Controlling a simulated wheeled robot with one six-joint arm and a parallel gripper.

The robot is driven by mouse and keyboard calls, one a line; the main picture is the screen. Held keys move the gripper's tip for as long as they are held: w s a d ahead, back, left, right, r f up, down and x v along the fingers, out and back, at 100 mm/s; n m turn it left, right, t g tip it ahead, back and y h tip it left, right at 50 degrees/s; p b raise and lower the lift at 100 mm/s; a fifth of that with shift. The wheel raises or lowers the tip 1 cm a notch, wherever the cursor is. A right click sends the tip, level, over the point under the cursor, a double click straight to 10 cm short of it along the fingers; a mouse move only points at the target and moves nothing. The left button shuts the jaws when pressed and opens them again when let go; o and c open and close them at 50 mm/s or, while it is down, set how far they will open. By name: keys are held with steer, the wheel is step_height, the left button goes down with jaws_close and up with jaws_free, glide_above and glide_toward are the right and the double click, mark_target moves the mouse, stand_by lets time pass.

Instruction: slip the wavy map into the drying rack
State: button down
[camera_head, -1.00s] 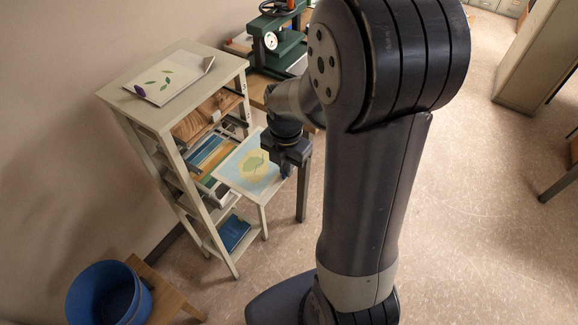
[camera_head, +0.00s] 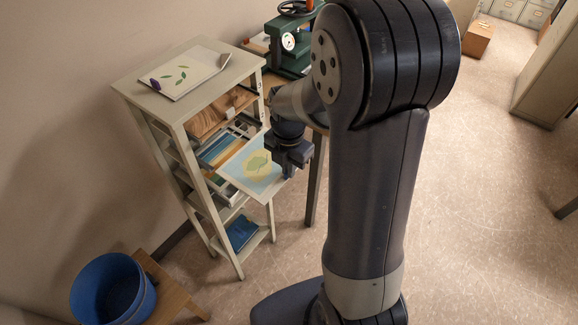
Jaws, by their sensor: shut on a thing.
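The map (camera_head: 247,168) is a light blue sheet with a yellow area and a green shape on it. My gripper (camera_head: 285,172) is shut on its right edge and holds it roughly flat. The pale rack (camera_head: 190,127) stands against the wall at the left, with several open shelves. The map is at the rack's open front, at about middle height, and its left edge overlaps a shelf of coloured sheets (camera_head: 218,147) in the picture. I cannot tell how far inside it reaches. The fingertips are partly hidden by the gripper body.
A sheet with painted leaves (camera_head: 178,76) lies on the rack's top. A blue item (camera_head: 241,233) lies on a low shelf. A blue bin (camera_head: 112,290) and a small wooden stool (camera_head: 170,290) stand front left. A green press (camera_head: 290,45) stands behind.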

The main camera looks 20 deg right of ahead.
mark_target(253, 154)
steer(key=shift+w+a+p, duration=0.2)
steer(key=shift+w+a, duration=0.85)
steer(key=shift+w, duration=0.4)
steer(key=shift+w+a+p, duration=0.25)
steer(key=shift+w+a, duration=0.85)
steer(key=shift+w, duration=0.35)
steer(key=shift+w+a+p, duration=0.2)
steer(key=shift+w+a, duration=0.85)
steer(key=shift+w, duration=0.4)
steer(key=shift+w+a, duration=0.4)
steer(key=shift+w, duration=0.25)
steer(key=c, duration=1.5)
jaws_free()
steer(key=shift+r, duration=0.1)
